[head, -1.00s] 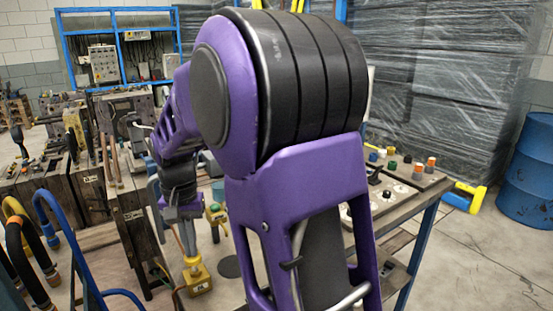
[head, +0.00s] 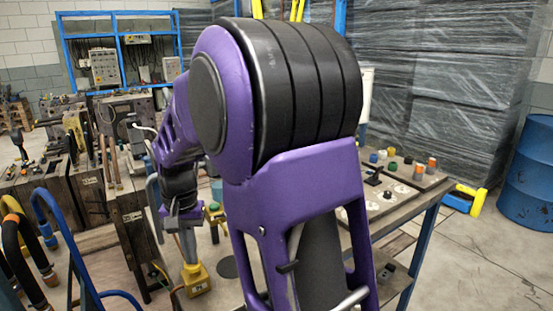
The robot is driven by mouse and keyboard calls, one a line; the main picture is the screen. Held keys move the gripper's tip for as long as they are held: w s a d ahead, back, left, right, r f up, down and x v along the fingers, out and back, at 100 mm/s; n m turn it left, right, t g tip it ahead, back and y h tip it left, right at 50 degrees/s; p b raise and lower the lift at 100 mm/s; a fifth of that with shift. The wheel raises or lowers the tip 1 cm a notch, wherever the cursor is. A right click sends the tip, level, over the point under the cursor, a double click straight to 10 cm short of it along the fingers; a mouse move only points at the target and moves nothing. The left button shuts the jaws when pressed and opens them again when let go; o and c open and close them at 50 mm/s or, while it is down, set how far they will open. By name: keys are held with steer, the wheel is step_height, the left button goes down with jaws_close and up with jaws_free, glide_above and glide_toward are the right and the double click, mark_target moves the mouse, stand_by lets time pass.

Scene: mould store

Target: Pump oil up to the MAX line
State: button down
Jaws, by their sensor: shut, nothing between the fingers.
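A small yellow block with a dark label (head: 196,281) stands on the bench, with a grey upright column (head: 189,247) rising from it. It looks like the oil pump, but I cannot be sure. No MAX line or oil level can be made out. My gripper (head: 182,217) is at the end of the purple arm, pointing down just above the grey column. It is shut and empty. Its fingertips are small and hard to make out, and I cannot tell whether they touch the column.
A bench (head: 418,213) carries a panel with coloured knobs (head: 392,168) at the right. Dark mould blocks (head: 92,190) and hoses (head: 50,225) crowd the left. A blue drum (head: 527,175) and wrapped stacks (head: 450,85) stand behind. A flat dark disc (head: 228,266) lies near the yellow block.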

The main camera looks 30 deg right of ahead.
steer(key=shift+r+p, duration=1.7)
steer(key=shift+r, duration=0.15)
step_height(320, 180, up, 6)
steer(key=p, duration=0.5)
